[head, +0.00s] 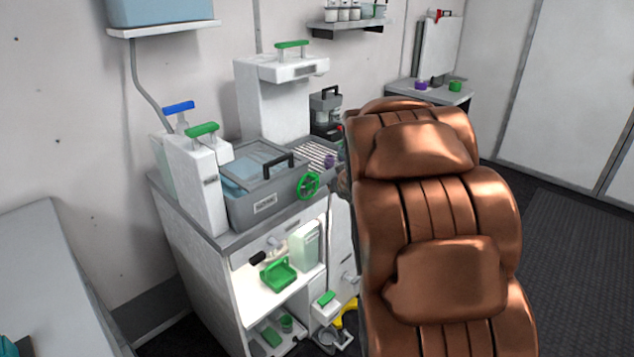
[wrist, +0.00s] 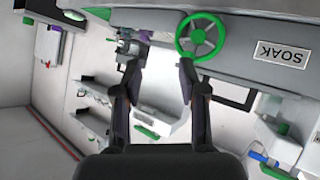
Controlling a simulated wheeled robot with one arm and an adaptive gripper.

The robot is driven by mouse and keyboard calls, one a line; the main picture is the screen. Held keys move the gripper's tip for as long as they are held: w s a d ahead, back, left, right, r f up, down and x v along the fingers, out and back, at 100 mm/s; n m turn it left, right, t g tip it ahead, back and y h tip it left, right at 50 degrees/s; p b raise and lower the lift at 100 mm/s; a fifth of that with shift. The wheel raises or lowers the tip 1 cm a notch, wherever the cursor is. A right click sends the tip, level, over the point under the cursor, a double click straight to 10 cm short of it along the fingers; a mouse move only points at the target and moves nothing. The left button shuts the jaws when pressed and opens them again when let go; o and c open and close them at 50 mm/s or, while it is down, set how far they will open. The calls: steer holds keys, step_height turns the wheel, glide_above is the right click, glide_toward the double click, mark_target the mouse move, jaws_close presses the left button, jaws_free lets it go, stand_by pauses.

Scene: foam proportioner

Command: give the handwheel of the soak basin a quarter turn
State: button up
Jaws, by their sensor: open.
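The green handwheel (head: 308,186) is on the front of the grey soak basin (head: 243,216), near its right end. In the wrist view the handwheel (wrist: 201,37) shows its rim, spokes and hub, beside an upside-down SOAK label (wrist: 283,52) on the basin. My gripper (wrist: 157,66) is open, with its fingers apart and no object between them. The right finger's tip overlaps the wheel's lower-left rim in the picture; I cannot tell whether it touches. The left finger is well left of the wheel. I cannot make out my gripper in the head view.
A brown padded chair (head: 450,220) fills the front right of the head view, just right of the handwheel. A white dispenser (head: 197,190) stands left of the basin. Below is an open shelf with a green tray (head: 278,275). Dark floor (head: 575,270) is clear at right.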

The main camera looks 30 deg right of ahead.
mark_target(317, 177)
steer(key=shift+w+a+f+n+t+y+b, duration=0.1)
steer(key=shift+w+f+n+t+y+b, duration=0.15)
steer(key=shift+w+f+n+t+y, duration=0.8)
steer(key=shift+w+a+f+n+t+y+b, duration=0.15)
steer(key=shift+w+f+t+y+b, duration=0.15)
steer(key=shift+w+t+y, duration=1.5)
steer(key=shift+w+f+n+t+y+b, duration=0.2)
steer(key=shift+w+f+n+t+y, duration=0.45)
steer(key=shift+w+y, duration=1.45)
steer(key=shift+w+h, duration=0.4)
steer(key=shift+h, duration=0.05)
steer(key=shift+c, duration=0.2)
jaws_close()
